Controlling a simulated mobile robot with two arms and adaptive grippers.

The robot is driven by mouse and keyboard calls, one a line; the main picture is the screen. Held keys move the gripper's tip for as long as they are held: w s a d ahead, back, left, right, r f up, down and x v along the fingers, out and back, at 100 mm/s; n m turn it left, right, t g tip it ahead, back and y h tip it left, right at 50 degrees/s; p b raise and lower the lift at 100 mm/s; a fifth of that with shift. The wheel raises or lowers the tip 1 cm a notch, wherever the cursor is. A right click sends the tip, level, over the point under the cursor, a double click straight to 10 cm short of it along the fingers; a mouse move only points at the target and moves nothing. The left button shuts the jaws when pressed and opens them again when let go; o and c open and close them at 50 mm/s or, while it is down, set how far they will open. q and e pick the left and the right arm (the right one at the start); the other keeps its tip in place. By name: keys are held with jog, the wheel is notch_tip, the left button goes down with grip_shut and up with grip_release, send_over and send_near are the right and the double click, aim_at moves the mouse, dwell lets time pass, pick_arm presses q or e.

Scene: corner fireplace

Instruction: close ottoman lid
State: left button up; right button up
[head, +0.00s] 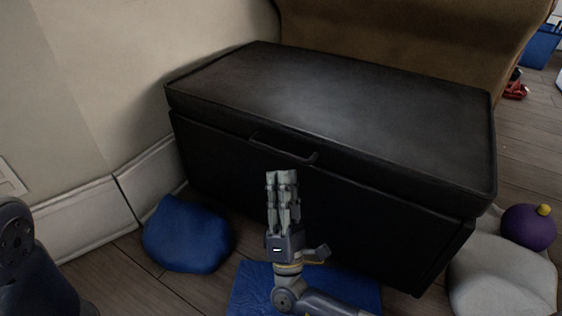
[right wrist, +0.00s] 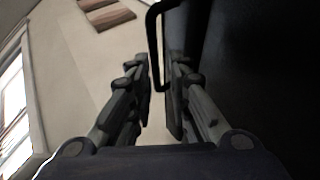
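The black ottoman (head: 225,165) stands against the wall, with its padded lid (head: 340,95) lying flat on top. No clear gap shows between lid and box in the head view. A dark bar handle (head: 285,150) is on the front, just under the lid edge. It also shows as a loop in the right wrist view (right wrist: 153,40). My right gripper (head: 282,175) points up in front of the ottoman, just below the handle. Its fingers are apart, with a narrow gap (right wrist: 157,95) that lines up with the handle's end; contact cannot be told. My left gripper is out of view.
A blue cushion-like lump (head: 187,235) lies on the floor at left, and a blue mat (head: 252,290) lies below my right gripper. A pale cushion (head: 500,275) and a purple ball-like object (head: 528,227) are at right. A brown chair (head: 400,35) stands behind the ottoman.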

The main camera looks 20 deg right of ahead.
jog(key=v, duration=0.6)
jog(key=shift+f, duration=0.15)
jog(key=shift+a, duration=0.1)
